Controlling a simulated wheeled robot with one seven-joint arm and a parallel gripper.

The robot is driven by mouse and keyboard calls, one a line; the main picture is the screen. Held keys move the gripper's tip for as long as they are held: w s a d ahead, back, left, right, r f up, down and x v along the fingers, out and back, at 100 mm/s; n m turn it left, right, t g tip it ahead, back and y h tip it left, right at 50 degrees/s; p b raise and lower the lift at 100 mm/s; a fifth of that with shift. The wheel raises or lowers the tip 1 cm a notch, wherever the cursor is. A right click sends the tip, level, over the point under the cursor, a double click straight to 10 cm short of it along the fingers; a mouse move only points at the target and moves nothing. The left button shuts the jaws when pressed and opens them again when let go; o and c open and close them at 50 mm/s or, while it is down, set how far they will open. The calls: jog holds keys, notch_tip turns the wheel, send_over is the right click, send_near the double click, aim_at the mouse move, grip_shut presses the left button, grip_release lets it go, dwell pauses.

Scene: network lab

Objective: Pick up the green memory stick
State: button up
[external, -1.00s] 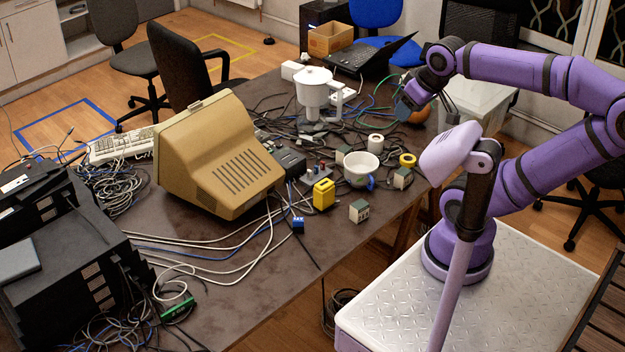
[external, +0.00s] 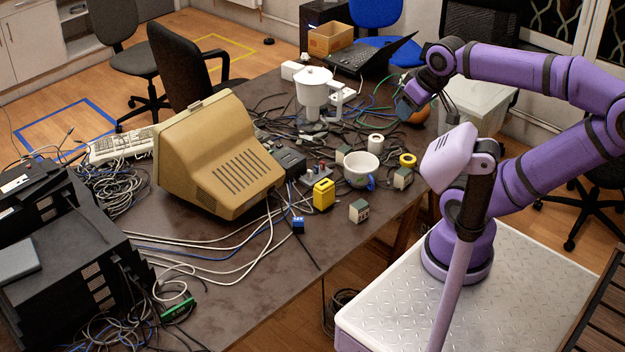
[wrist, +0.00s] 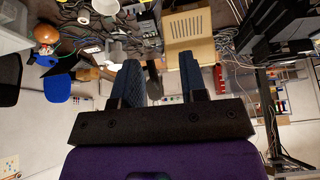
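The green memory stick (external: 178,308) lies near the front left of the dark table in the external view, beside the black equipment stack and among loose cables. I cannot make it out in the wrist view. My gripper (external: 428,107) is far from it, over the back right edge of the table. In the wrist view my gripper (wrist: 159,72) shows two dark ribbed fingers standing apart, with nothing held between them.
A beige monitor (external: 215,155) stands mid-table, between my gripper and the memory stick. A white mug (external: 360,172), a yellow block (external: 323,195) and small grey-green blocks are nearer the right edge. Cables cover much of the table. The front middle is fairly clear.

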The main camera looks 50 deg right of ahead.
jog(key=shift+w, duration=0.1)
jog(key=w+a+f+n, duration=0.2)
jog(key=w+a+n, duration=0.1)
jog(key=w+a, duration=0.4)
jog(key=w+a+f+n+g+y, duration=0.1)
jog(key=w+a+f+n, duration=0.2)
jog(key=w, duration=0.7)
jog(key=w+a+f+n, duration=0.1)
jog(key=w+a+n, duration=0.2)
jog(key=w+a, duration=0.45)
jog(key=n+g+y, duration=0.4)
jog(key=n, duration=0.4)
send_over(177, 307)
jog(key=d, duration=0.3)
notch_tip(177, 307, down, 42)
jog(key=shift+a+r, duration=0.1)
jog(key=shift+a, duration=0.05)
jog(key=shift+x, duration=3.2)
jog(key=shift+a, duration=0.15)
